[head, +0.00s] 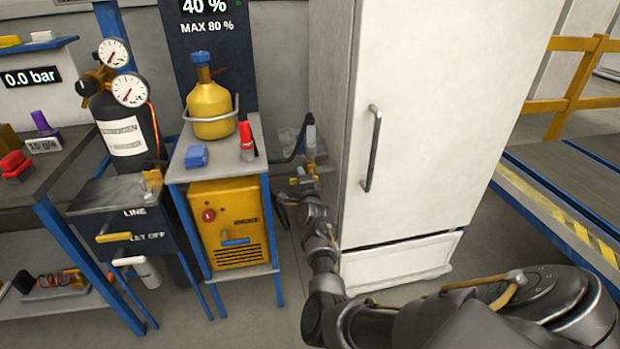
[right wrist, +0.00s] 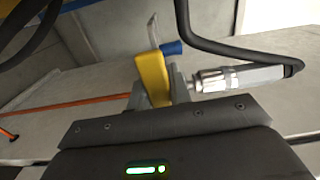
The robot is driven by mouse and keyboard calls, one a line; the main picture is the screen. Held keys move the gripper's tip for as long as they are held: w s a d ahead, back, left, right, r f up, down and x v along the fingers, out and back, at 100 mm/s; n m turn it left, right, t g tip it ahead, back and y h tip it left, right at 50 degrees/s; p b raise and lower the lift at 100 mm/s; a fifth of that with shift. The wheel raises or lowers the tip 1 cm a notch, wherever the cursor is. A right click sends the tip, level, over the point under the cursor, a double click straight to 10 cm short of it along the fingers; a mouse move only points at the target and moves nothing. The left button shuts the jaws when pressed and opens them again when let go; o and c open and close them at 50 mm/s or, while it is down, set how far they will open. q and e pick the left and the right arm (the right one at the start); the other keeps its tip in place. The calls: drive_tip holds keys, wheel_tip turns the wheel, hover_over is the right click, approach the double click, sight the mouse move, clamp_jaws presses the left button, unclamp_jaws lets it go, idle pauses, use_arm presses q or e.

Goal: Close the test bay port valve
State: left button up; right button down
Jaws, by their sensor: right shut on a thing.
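The port valve shows in the right wrist view as a yellow lever (right wrist: 153,78) with a blue part (right wrist: 171,48) beside it. A silver hose fitting (right wrist: 235,78) with a black hose is just to its right. My right gripper (right wrist: 158,92) is shut on the yellow lever, one finger on each side. In the head view my right arm reaches forward to the left side of the white cabinet, where the right gripper (head: 303,180) is small and partly hidden among the fittings. My left gripper is not in view.
The tall white cabinet (head: 430,100) stands close to the right of my gripper. A cart with a yellow unit (head: 228,215) and a yellow bottle (head: 211,108) stands to the left. A dark LINE panel (head: 135,212) with a yellow handle is further left. A yellow railing (head: 572,90) is at the right.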

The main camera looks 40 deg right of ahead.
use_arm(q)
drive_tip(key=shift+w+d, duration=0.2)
use_arm(e)
drive_tip(key=shift+r+m, duration=0.15)
drive_tip(key=shift+m, duration=0.15)
drive_tip(key=c, duration=1.3)
unclamp_jaws()
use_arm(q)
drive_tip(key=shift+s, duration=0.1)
use_arm(e)
drive_tip(key=shift+a, duration=0.1)
